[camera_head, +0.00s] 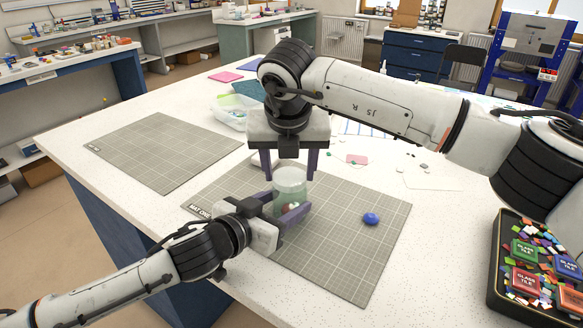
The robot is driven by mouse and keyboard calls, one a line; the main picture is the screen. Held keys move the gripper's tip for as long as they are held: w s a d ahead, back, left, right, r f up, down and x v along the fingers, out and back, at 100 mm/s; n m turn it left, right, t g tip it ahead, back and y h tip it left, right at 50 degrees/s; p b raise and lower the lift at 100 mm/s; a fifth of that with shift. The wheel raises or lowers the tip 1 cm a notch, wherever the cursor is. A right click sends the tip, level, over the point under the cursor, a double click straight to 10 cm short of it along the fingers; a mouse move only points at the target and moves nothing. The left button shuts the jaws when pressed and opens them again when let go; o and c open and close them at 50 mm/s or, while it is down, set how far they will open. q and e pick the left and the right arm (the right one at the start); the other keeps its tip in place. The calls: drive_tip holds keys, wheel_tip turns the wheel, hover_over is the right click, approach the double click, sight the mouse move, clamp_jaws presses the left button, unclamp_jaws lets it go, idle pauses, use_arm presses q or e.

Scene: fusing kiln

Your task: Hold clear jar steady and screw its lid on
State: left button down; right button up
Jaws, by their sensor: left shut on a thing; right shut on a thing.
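My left gripper (294,211) is shut around the jar's lower body from the left. The pale lid (290,174) is at the top of the jar. My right gripper (289,174) points straight down from above, shut on the lid with a purple finger on either side. Whether the lid sits fully level on the rim is too small to tell.
A blue lump (371,218) lies on the mat right of the jar. A black tray of coloured glass tiles (495,285) is at the right edge. A second, empty grid mat (160,150) lies to the left.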

drive_tip(key=m, duration=0.1)
drive_tip(key=m+h, duration=0.1)
drive_tip(key=shift+a+m, duration=0.4)
use_arm(q)
drive_tip(key=shift+w+a, duration=0.1)
use_arm(e)
drive_tip(key=shift+o, duration=0.3)
drive_tip(key=m+h, duration=0.1)
drive_tip(key=m, duration=0.2)
drive_tip(key=shift+m+g+h, duration=0.3)
drive_tip(key=shift+m+g, duration=0.1)
drive_tip(key=shift+w+d, duration=0.1)
drive_tip(key=o, duration=1)
drive_tip(key=shift+r, duration=2.25)
drive_tip(key=o, duration=0.6)
drive_tip(key=shift+c, duration=0.2)
